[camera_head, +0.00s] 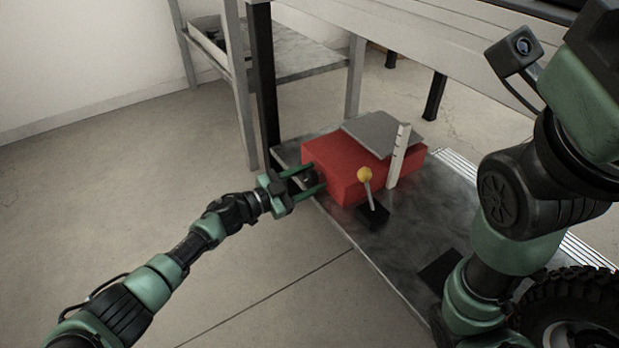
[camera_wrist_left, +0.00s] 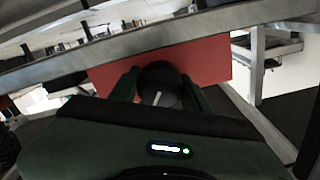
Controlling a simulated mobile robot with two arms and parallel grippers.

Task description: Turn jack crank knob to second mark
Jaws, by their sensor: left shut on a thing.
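The jack is a red box (camera_head: 345,165) on a low grey metal shelf (camera_head: 345,225). Its crank knob (camera_head: 311,178) is dark and round, on the box's left end. In the left wrist view the knob (camera_wrist_left: 160,84) faces the camera, with a pale line on it pointing roughly up. My left gripper (camera_head: 308,183) is shut on the knob, one green finger on each side; the fingers also show in the left wrist view (camera_wrist_left: 160,92). Marks around the knob cannot be made out. My right arm (camera_head: 510,190) is at the right; its gripper is out of view.
A notched pale upright strip (camera_head: 398,155) stands at the box's front side, and a grey plate (camera_head: 382,132) lies on top. A yellow-knobbed lever (camera_head: 365,174) rises from a black base close by. A black tyre (camera_head: 575,315) is at lower right. The floor at left is clear.

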